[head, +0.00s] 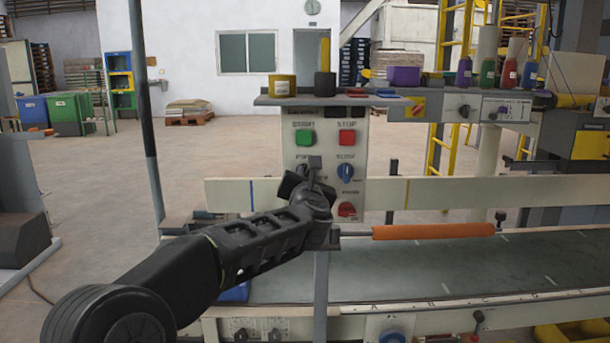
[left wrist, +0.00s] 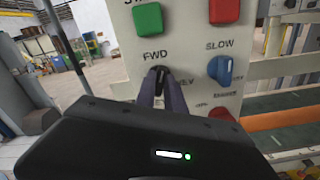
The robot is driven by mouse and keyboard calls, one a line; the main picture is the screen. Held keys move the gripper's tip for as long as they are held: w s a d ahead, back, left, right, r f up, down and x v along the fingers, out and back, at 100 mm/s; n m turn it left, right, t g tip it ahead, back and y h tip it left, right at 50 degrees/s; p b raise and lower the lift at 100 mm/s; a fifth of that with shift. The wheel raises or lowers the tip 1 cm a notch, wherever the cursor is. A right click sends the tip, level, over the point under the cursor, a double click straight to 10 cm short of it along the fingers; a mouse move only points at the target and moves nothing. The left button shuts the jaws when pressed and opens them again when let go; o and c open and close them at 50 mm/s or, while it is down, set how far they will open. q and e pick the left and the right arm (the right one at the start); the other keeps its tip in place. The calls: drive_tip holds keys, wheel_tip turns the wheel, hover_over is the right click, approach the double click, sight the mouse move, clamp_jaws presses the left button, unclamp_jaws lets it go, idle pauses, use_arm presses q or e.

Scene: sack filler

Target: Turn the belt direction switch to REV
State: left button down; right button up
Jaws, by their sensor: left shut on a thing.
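The belt direction switch (left wrist: 158,76) is a black knob on the pale control panel (head: 350,125), between the labels FWD and REV in the left wrist view. Its exact pointing is hard to read there, as the fingers cover part of it. My left gripper (left wrist: 162,84) is shut on the switch, one finger on each side. In the head view my left gripper (head: 314,172) is at the panel's left side and hides the switch. My right gripper is in neither view.
Close by on the panel are a green button (head: 304,137), a red button (head: 347,137), a blue SLOW knob (head: 346,172) and a red knob (head: 347,209). A shelf (head: 300,100) with pots runs above. The belt (head: 440,265) and an orange bar (head: 433,231) lie below right.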

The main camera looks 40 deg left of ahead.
use_arm(q)
drive_tip(key=m+p, duration=0.1)
drive_tip(key=m, duration=0.2)
drive_tip(key=shift+m, duration=0.4)
drive_tip(key=m+p, duration=0.1)
drive_tip(key=m, duration=0.2)
drive_tip(key=shift+w+d, duration=0.1)
drive_tip(key=m+p, duration=0.2)
drive_tip(key=m, duration=0.2)
drive_tip(key=shift+f, duration=0.1)
drive_tip(key=shift+f+m+p, duration=0.15)
drive_tip(key=shift+m+p, duration=0.35)
drive_tip(key=shift+m, duration=0.8)
drive_tip(key=c, duration=1.4)
unclamp_jaws()
drive_tip(key=shift+c, duration=0.2)
drive_tip(key=shift+d, duration=0.1)
